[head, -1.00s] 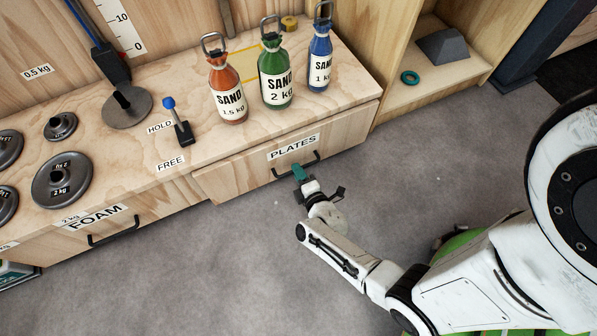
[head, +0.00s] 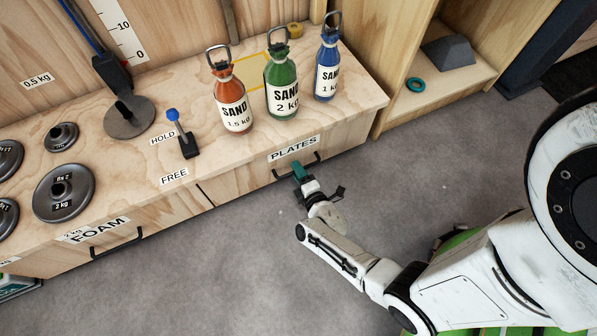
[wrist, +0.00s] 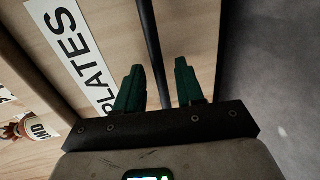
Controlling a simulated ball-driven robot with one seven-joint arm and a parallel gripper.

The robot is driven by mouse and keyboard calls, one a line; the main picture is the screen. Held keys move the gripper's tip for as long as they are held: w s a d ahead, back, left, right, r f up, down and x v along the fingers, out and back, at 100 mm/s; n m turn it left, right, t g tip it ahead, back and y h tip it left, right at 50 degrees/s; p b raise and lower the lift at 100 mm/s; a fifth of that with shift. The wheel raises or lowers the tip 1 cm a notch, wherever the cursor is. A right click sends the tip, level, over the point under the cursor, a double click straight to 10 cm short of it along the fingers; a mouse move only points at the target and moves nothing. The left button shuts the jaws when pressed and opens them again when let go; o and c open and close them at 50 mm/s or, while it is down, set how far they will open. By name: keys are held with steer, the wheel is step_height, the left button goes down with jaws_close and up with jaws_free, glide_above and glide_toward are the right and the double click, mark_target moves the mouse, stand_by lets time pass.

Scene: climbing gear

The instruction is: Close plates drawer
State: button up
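The plates drawer (head: 262,170) is a light wood front under the bench top, with a white PLATES label on it. It looks flush or nearly flush with the cabinet front, with a thin dark line at its left edge. Its black bar handle (head: 313,162) also shows in the wrist view (wrist: 150,40).
Orange (head: 233,104), green (head: 281,92) and blue (head: 327,65) sand bottles stand on the bench above the drawer. A blue-knobbed lever (head: 184,138) stands by the HOLD and FREE labels. The FOAM drawer (head: 125,243) is at left. The grey floor in front is clear.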

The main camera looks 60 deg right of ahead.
steer(key=p+v, duration=0.4)
steer(key=v, duration=0.6)
steer(key=shift+s+a, duration=0.2)
steer(key=shift+s, duration=0.15)
steer(key=shift+r, duration=0.1)
steer(key=w+a+r+m+g+y, duration=0.5)
steer(key=w+a+r+y, duration=0.15)
steer(key=y, duration=0.25)
steer(key=s+d+r+m+g+p, duration=0.1)
steer(key=s+d+r+m+g, duration=0.1)
steer(key=s+r+m+g, duration=0.8)
step_height(320, 180, up, 43)
steer(key=s+n+t+p, duration=0.1)
steer(key=n+t+p, duration=0.2)
steer(key=p, duration=3.5)
steer(key=shift+a, duration=0.2)
